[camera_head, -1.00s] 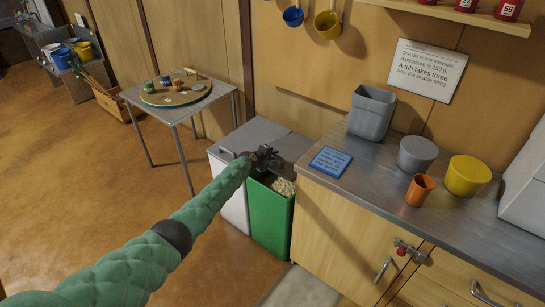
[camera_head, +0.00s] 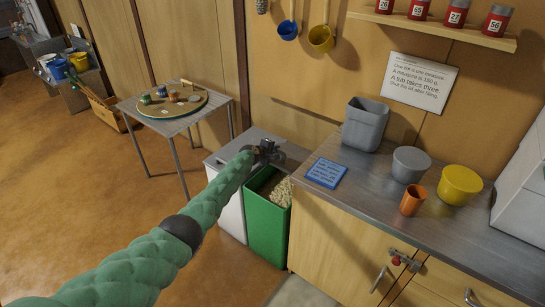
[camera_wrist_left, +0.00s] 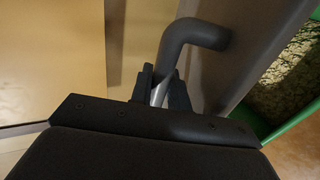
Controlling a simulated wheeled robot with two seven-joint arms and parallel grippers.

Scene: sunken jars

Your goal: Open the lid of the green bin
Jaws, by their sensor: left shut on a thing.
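The green bin (camera_head: 268,232) stands on the floor against the end of the wooden counter, in the head view. Its top is partly open and pale grainy contents (camera_head: 276,188) show inside. Its grey lid (camera_head: 296,153) is tilted up at the back, partly hidden by my gripper. My left gripper (camera_head: 266,154) is above the bin's rear. In the left wrist view, its fingers (camera_wrist_left: 161,88) are shut on the dark bent handle (camera_wrist_left: 190,35) of the lid (camera_wrist_left: 245,65). The green rim and contents show at the right there. My right gripper is in neither view.
A white bin (camera_head: 231,212) with a grey top stands directly left of the green one. The counter (camera_head: 335,197) at right holds a blue card (camera_head: 327,173), grey tubs, an orange cup (camera_head: 413,199) and a yellow bowl (camera_head: 460,184).

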